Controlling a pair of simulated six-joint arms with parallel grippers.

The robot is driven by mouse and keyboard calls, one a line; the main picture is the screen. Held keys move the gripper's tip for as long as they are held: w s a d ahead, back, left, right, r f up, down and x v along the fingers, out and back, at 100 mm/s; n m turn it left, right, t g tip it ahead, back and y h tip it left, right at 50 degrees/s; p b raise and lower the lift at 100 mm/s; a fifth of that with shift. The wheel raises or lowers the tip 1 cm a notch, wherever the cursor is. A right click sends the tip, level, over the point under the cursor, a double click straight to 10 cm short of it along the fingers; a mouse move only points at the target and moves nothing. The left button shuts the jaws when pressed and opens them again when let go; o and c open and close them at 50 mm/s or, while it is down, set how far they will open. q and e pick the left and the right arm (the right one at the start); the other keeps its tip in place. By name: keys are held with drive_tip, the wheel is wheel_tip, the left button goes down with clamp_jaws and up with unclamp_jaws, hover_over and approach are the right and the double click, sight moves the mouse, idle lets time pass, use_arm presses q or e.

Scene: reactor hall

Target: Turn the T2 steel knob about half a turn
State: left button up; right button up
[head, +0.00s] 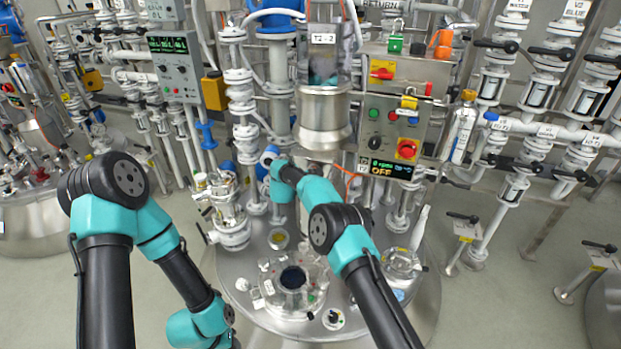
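I cannot make out a steel knob marked T2 with certainty. A small T2 tag (363,163) sits beside the dark display reading 0 rpm OFF (390,169), under a grey control box (398,130). The box carries a black knob (375,142) and a red switch on yellow (407,149). My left arm bends down and its wrist is at the bottom edge; its gripper is out of view. My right arm reaches up over the vessel lid, with its wrist left of the steel cylinder (323,120). Its gripper is not visible behind the wrist.
The round steel vessel lid (250,318) carries a glass port (292,280), a small dial (333,318) and valve fittings (230,225). White pipes and valves with black handles (497,45) crowd the right. Another control box (175,67) hangs upper left.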

drive_tip(key=shift+c, duration=0.5)
drive_tip(key=c, duration=0.7)
drive_tip(key=shift+m+y, duration=1.3)
drive_tip(key=shift+m, duration=0.6)
drive_tip(key=o, duration=0.8)
drive_tip(key=v, duration=0.7)
drive_tip(key=shift+s, duration=0.3)
